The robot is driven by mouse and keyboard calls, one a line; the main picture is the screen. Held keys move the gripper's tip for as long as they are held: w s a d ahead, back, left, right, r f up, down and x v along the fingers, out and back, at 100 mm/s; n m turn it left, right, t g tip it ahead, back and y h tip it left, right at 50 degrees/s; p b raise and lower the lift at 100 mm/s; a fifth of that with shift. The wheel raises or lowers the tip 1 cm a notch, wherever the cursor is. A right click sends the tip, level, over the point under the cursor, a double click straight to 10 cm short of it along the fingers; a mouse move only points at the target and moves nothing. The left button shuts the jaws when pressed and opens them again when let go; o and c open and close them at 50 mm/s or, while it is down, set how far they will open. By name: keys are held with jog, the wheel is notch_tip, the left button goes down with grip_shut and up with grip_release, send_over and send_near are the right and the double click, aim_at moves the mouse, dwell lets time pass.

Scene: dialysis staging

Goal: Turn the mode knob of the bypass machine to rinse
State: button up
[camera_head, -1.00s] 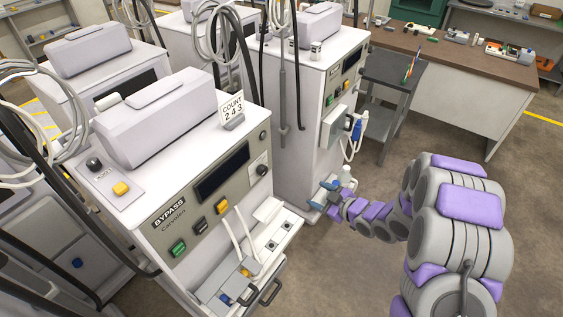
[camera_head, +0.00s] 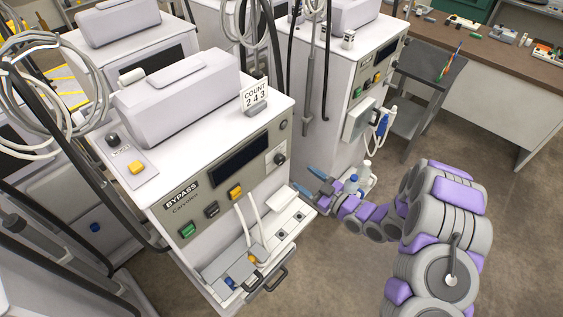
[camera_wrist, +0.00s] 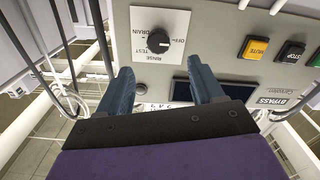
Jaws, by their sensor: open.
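The bypass machine (camera_head: 165,225) is white with a grey front panel marked BYPASS. Its mode knob (camera_head: 281,159) is a dark dial at the panel's right end. In the wrist view the black knob (camera_wrist: 157,41) sits on a white plate with labels OFF, DRAIN, TEST and RINSE. RINSE is printed beneath the knob in that picture; I cannot tell clearly which label the knob points to. My gripper (camera_head: 307,178) is just right of the panel in the head view. Its blue fingers (camera_wrist: 160,68) are spread and empty, apart from the knob, with the knob beyond the gap between them.
Yellow MUTE (camera_wrist: 255,47) and black STOP (camera_wrist: 290,53) buttons and a dark display (camera_head: 240,160) share the panel. Tubes and a drawer with a dark handle (camera_head: 276,279) project below. A second machine (camera_head: 330,90) stands close behind my gripper. Floor at right is open.

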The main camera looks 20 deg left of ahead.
aim_at(282, 162)
jog(key=x, duration=1.1)
jog(key=shift+b, duration=0.35)
jog(key=shift+w+d+r, duration=0.1)
jog(key=shift+d+r, duration=0.05)
jog(key=shift+d, duration=0.25)
jog(key=shift+a, duration=0.35)
jog(key=c, duration=1.1)
jog(key=shift+o, duration=0.2)
